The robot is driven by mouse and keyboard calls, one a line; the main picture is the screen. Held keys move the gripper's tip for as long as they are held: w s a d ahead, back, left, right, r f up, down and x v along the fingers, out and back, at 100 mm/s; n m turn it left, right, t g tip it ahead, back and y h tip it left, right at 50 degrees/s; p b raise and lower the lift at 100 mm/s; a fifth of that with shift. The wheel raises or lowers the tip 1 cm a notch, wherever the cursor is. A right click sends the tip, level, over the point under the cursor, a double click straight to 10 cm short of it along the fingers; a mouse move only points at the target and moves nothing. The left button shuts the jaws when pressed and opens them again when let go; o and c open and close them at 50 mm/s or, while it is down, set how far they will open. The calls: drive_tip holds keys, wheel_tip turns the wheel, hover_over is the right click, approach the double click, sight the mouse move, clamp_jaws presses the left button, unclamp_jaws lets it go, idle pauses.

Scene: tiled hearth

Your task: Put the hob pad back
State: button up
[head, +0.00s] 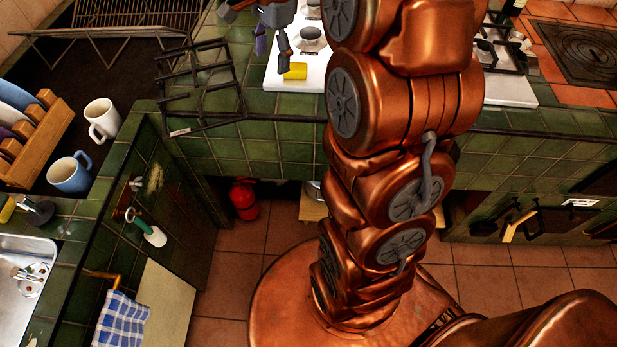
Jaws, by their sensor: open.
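A small yellow pad (295,71), which I take for the hob pad, lies on the white hob surface (312,76) at the top middle of the head view. My gripper (272,48) is open, with its fingers pointing down just above and left of the pad. Nothing shows between the fingers, and I cannot tell whether a fingertip touches the pad. My copper arm hides the right part of the white hob.
A black pan grate (201,87) lies on the green tiles left of the hob. Further left are a wire rack (120,32), white mug (101,119), blue mug (70,174), plate rack (38,140) and sink (22,285). A red extinguisher (244,199) stands below.

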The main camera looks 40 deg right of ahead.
drive_tip(key=s+a+f+n, duration=0.2)
drive_tip(key=s+a+n, duration=0.2)
drive_tip(key=s, duration=0.5)
drive_tip(key=s+a+f+n+g+h, duration=0.1)
drive_tip(key=s+a+f+n, duration=0.1)
drive_tip(key=s+a+n, duration=0.2)
drive_tip(key=s+a+f+n+g, duration=0.1)
drive_tip(key=s+a+n, duration=0.3)
drive_tip(key=s+n, duration=0.5)
drive_tip(key=s+f, duration=0.1)
drive_tip(key=s, duration=0.5)
drive_tip(key=shift+s, duration=0.25)
wheel_tip(320, 180, up, 4)
drive_tip(key=p, duration=0.3)
drive_tip(key=shift+f+p, duration=0.1)
drive_tip(key=shift+p, duration=0.3)
